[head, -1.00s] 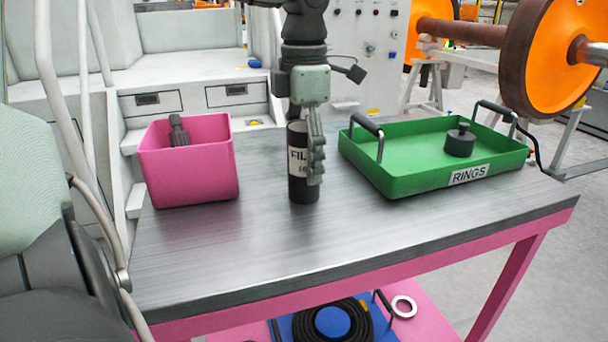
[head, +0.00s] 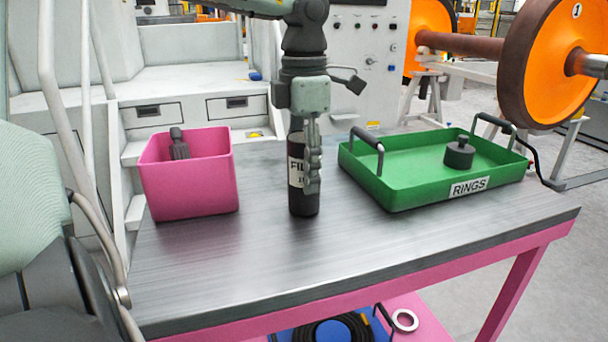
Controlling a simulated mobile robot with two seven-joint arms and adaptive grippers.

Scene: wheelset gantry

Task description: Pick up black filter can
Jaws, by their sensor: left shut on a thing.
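The black filter can (head: 304,205) is an upright dark cylinder with a white label reading "FIL". It is in the middle of the head view, over the grey tabletop, between the pink bin and the green tray. My left gripper (head: 306,165) comes down from above and is shut on the can. Its fingers cover the can's right side and part of the label. I cannot tell whether the can's base touches the table. My right gripper is not in view.
A pink bin (head: 190,190) holding a dark part (head: 179,145) stands left on the table (head: 350,255). A green tray (head: 400,190) labelled "RINGS", with raised handles, holds a black knobbed piece (head: 459,154) at right. The table's front is clear.

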